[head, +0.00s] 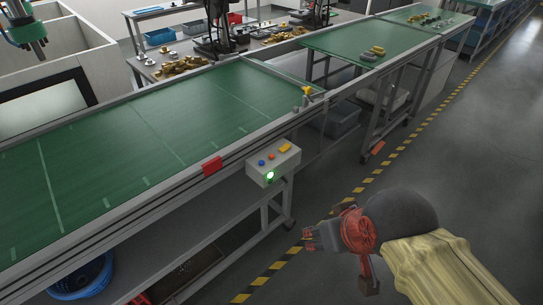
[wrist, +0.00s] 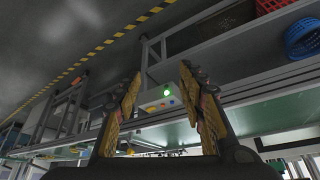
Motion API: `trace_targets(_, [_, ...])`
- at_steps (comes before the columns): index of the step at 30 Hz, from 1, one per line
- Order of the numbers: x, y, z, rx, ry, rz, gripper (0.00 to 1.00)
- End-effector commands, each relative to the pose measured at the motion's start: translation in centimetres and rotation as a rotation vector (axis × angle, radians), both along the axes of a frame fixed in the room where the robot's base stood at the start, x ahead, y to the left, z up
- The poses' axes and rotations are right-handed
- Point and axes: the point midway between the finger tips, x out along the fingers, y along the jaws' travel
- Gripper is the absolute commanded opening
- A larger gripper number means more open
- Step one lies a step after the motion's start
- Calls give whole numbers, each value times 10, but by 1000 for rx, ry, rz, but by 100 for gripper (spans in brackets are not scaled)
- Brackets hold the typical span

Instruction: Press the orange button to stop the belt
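A pale control box (head: 263,178) is fixed to the near side of the conveyor's frame. On its top are a blue button (head: 261,162), a small red-orange button (head: 271,156) and a wider yellow-orange button (head: 285,148). A green lamp (head: 270,176) glows on its front. The green conveyor belt (head: 150,125) runs behind the box. My gripper (head: 308,239) is to the lower right of the box in the head view, apart from it. In the wrist view, my gripper's fingers (wrist: 160,78) are spread and empty, with the control box (wrist: 150,107) seen between them.
A red block-like part (head: 212,166) sits on the belt's near rail, left of the box. Below the belt are a shelf and a blue basket (head: 82,277). Yellow-black floor tape (head: 352,196) runs past my arm. Open floor (head: 480,150) lies to the right.

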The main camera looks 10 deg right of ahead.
Motion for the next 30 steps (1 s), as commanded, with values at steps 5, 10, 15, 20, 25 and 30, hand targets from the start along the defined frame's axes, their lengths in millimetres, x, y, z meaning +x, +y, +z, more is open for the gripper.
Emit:
trace_targets(5, [0, 0, 0, 0, 0, 0, 30])
trace_targets(10, [0, 0, 0, 0, 0, 0, 21])
trace_targets(15, [0, 0, 0, 0, 0, 0, 11])
trace_targets(20, [0, 0, 0, 0, 0, 0, 2])
trace_targets(25, [0, 0, 0, 0, 0, 0, 0])
trace_targets(30, [0, 0, 0, 0, 0, 0, 0])
